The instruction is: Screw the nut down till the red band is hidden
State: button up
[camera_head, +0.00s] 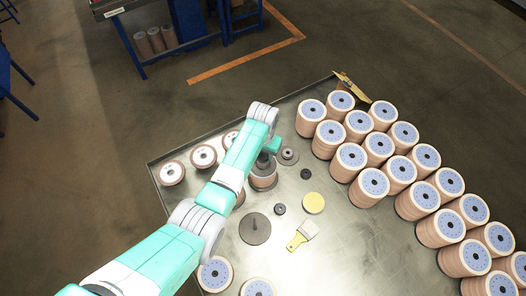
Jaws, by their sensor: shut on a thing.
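My gripper (267,154) points down over a stack of flap discs (263,182) on the metal table. It is shut on a dark piece at the top of this stack, which looks like the nut. The gripper and my arm cover most of the nut. The red band cannot be made out at this size, so I cannot tell how much of it shows.
The metal table (340,262) holds several tall disc stacks (351,157) at right and low ones (203,156) at left.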

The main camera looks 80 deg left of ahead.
jog(key=shift+f+b, duration=0.9)
jog(key=shift+f, duration=0.35)
dwell(0.8)
jog(key=o, duration=1.1)
jog(key=shift+c, duration=0.2)
jog(key=shift+r, duration=0.15)
notch_tip(320, 180, up, 8)
jog(key=shift+f, duration=0.2)
